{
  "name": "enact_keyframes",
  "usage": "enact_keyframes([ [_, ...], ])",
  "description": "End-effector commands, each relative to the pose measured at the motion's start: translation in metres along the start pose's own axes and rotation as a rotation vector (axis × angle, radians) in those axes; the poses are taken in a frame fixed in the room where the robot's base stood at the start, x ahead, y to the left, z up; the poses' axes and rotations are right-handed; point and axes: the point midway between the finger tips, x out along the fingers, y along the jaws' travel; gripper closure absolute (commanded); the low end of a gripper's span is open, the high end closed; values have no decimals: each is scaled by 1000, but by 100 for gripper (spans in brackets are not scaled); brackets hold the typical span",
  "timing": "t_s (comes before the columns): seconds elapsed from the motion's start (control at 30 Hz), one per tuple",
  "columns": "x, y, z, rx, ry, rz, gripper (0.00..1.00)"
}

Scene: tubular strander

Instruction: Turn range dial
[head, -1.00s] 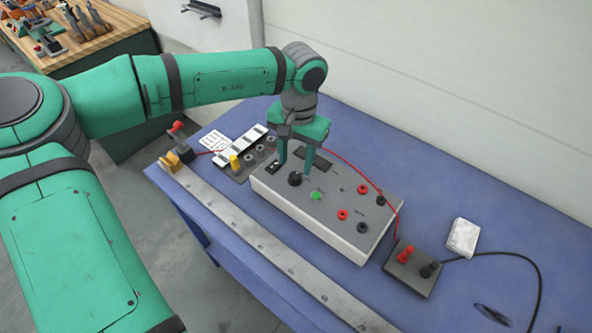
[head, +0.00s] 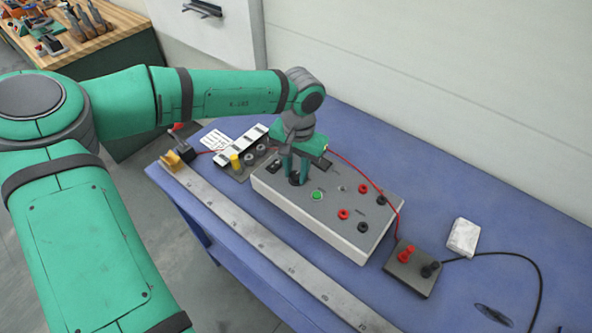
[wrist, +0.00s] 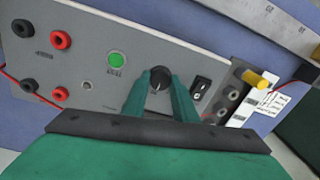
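The range dial is a black round knob, seen in the wrist view (wrist: 159,75) on the grey top of a control box (wrist: 205,50). In the head view the box (head: 335,205) sits on the blue table and my fingers mostly hide the dial. My gripper (head: 296,178) points down at the dial. In the wrist view its two green fingers (wrist: 160,82) stand on either side of the knob and appear to touch it. The dial's pointer and scale are too small to read.
A green button (head: 317,196) and a black rocker switch (wrist: 200,88) flank the dial. Red and black sockets (head: 343,214) are farther along the box. A red cable (head: 365,172) runs behind my gripper. A metal rail (head: 260,240) lies along the table's front.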

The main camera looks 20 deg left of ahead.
Motion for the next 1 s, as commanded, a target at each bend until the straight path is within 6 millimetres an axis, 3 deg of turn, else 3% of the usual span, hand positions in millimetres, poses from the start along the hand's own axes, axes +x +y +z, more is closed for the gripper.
enact_keyframes([
  [0.47,1,1,0,133,8,6,97],
  [1.0,1,1,1,563,27,4,97],
])
